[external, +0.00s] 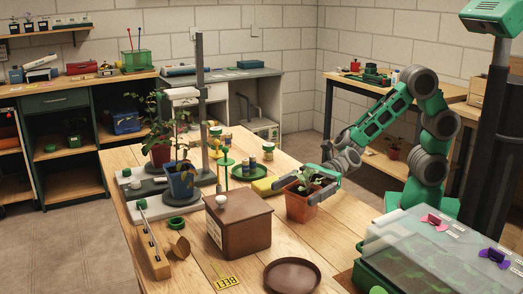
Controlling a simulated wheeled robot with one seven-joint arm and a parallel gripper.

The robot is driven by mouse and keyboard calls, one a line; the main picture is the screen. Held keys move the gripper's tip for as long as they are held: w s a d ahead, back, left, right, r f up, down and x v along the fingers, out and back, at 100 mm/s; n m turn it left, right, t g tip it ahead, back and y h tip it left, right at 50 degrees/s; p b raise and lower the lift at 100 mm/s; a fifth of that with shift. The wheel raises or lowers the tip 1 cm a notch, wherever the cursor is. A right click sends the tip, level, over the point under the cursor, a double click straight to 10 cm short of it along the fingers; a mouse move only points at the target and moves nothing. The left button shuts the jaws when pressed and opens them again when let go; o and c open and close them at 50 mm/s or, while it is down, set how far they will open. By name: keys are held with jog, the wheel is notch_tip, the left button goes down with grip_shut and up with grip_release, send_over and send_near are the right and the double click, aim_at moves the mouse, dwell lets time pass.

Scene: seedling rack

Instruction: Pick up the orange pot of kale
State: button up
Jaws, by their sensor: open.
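An orange pot (299,207) with a small green leafy plant (301,187) stands upright on the wooden table, right of the brown box. My green arm reaches in from the right. My gripper (312,184) is open, with its fingers at the pot's rim and around the plant. I cannot tell whether the fingers touch the pot. Part of the rim is hidden behind the fingers.
A brown box (238,228) stands close left of the pot. A yellow item (264,186) lies behind it. A brown saucer (292,275) is in front. A clear-lidded tray (415,242) stands at right. Blue (181,184) and red (160,153) pots stand further left.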

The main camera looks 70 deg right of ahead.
jog(key=shift+c, duration=0.3)
jog(key=c, duration=1.6)
